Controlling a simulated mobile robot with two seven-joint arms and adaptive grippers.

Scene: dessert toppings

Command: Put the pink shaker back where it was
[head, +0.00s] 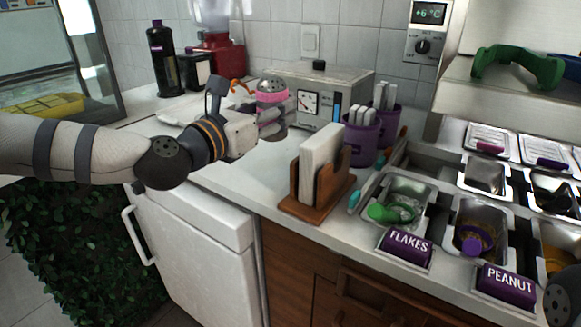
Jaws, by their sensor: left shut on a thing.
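My left gripper (258,122) reaches in from the left and is shut on the shaker. The gripper hides part of the shaker's left side. I cannot tell whether the shaker's base touches the counter. My right gripper is not in view; only a dark round part of my own body shows at the lower right edge.
A metal appliance (335,90) stands behind the shaker. A wooden napkin holder (325,190) and purple cups (361,138) stand to the right. A black bottle (162,60) stands at the back left. White counter (255,172) is clear in front.

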